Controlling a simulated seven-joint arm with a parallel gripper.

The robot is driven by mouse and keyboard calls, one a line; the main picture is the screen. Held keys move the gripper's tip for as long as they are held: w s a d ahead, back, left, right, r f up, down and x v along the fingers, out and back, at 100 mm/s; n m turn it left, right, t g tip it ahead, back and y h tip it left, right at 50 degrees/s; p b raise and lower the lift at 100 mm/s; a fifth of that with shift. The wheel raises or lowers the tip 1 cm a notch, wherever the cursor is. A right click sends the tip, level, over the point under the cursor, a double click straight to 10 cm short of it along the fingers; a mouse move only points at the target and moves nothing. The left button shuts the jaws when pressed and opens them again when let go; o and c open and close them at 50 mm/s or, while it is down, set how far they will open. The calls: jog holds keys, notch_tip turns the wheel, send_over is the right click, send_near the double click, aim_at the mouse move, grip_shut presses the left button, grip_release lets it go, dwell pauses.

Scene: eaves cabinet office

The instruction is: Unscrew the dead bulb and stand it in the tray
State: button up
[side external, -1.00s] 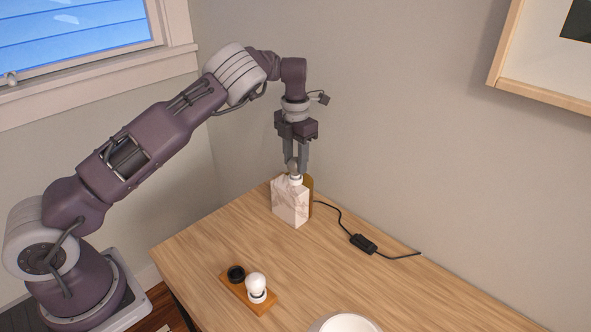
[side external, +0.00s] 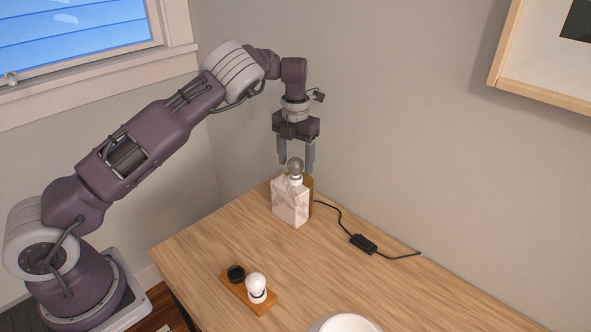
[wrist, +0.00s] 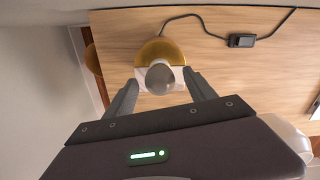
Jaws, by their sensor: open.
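The dead bulb (side external: 295,166) is grey and sits upright in the socket on top of the marble lamp base (side external: 290,203). In the wrist view the bulb (wrist: 160,77) lies between my fingertips. My gripper (side external: 296,168) is open around the bulb, with one finger on each side and a gap showing. It also shows in the wrist view (wrist: 161,88). The wooden tray (side external: 235,290) lies near the front of the table. A white bulb (side external: 256,287) stands in one of its holders, and the black holder (side external: 236,273) beside it is empty.
A black cord with an inline switch (side external: 363,243) runs right from the lamp across the wooden table (side external: 330,275). A brass-coloured round part (wrist: 160,50) is beside the lamp base. A white bowl (side external: 345,323) stands at the front edge of the picture. The table between lamp and tray is clear.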

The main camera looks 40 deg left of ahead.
jog(key=m, duration=1.5)
jog(key=shift+m, duration=0.4)
jog(key=m, duration=0.8)
jog(key=shift+m, duration=0.4)
jog(key=m, duration=0.4)
jog(key=shift+m, duration=0.3)
grip_shut()
jog(key=n, duration=1)
jog(key=shift+n, duration=0.3)
jog(key=n, duration=0.4)
jog(key=shift+n, duration=0.7)
